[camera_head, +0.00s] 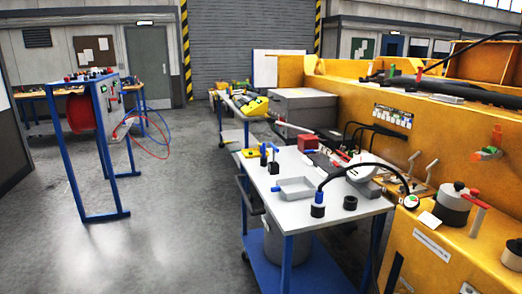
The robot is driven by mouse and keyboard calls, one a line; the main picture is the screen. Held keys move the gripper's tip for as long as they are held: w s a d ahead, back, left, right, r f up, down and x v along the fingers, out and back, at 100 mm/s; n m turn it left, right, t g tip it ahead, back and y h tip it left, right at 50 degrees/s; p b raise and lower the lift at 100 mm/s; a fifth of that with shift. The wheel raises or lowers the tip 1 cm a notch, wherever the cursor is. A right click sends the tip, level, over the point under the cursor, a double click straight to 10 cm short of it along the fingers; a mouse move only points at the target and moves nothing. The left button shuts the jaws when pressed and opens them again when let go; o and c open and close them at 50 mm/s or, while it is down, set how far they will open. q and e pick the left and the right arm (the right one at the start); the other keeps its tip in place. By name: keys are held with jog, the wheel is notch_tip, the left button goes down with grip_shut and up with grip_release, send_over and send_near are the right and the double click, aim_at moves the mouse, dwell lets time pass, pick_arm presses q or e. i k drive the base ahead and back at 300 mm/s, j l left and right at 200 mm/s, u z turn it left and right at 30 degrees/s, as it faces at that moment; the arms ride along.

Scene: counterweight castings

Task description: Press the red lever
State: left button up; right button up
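A red-handled lever (479,200) stands upright on the yellow machine housing at the right, beside a grey cylinder with a black cap (453,203). Another small red-topped fitting with a green part (491,146) is mounted on the yellow wall above it. I cannot tell for sure which of these is the red lever. Neither of my grippers shows in this view.
A white-topped cart (290,215) with blue legs stands before the yellow machine, holding a grey tray (295,188), a red block (307,142) and a black hose. A blue-framed stand (107,150) with red and blue hoses is at left. Grey floor between is clear.

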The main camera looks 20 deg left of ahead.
aim_at(335, 164)
jog(key=i+l, duration=0.1)
jog(key=i, duration=0.55)
jog(key=i+l, duration=0.15)
jog(key=i, duration=0.45)
jog(key=i+l+u, duration=0.1)
jog(key=i, duration=0.55)
